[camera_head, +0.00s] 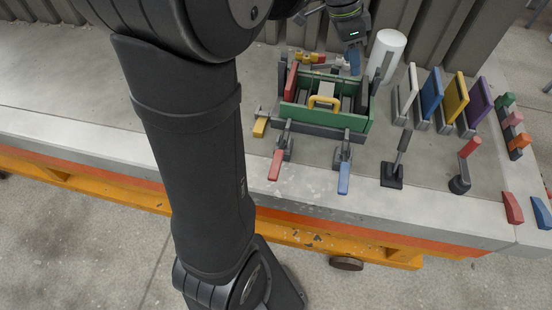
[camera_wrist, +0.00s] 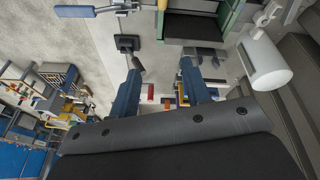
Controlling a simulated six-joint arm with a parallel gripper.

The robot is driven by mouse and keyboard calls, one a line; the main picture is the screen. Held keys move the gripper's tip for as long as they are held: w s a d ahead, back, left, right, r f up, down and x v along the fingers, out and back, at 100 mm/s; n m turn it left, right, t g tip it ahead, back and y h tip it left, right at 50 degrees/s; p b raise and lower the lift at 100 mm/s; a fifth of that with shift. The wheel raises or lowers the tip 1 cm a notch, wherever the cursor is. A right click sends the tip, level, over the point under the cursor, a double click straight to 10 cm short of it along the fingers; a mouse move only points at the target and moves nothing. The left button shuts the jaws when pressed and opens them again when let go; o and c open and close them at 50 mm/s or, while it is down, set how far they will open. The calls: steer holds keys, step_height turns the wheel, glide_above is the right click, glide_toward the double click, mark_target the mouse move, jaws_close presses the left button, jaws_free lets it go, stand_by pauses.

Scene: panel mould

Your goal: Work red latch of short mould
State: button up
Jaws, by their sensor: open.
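The mould is a green box (camera_head: 358,122) with a yellow handle (camera_head: 312,101) and a red block (camera_head: 291,82) inside its left end. A latch with a red handle (camera_head: 275,166) lies at its front left, the handle pointing toward the front edge. A latch with a blue handle (camera_head: 344,178) lies to its right. Red and yellow pieces (camera_head: 310,57) show behind the mould, partly hidden. My gripper (camera_head: 354,62) is behind the mould, apart from the front red handle. In the wrist view my gripper (camera_wrist: 161,70) has its two blue fingers apart, with nothing held between them.
A white cylinder (camera_head: 386,52) stands right of my gripper, near the ribbed wall; it also shows in the wrist view (camera_wrist: 266,65). A black lever (camera_head: 392,175) and a red-topped lever (camera_head: 461,180) stand front right. Several coloured panels (camera_head: 431,95) stand farther right. The front left slab is clear.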

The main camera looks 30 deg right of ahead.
steer(key=s+a+n+t+y, duration=0.1)
steer(key=s+a+n, duration=0.1)
steer(key=a+n, duration=0.65)
steer(key=n+t+y, duration=0.2)
steer(key=n, duration=0.4)
glide_toward(276, 165)
step_height(276, 165, down, 8)
steer(key=shift+w+a+f, duration=0.15)
steer(key=shift+c, duration=0.4)
jaws_close()
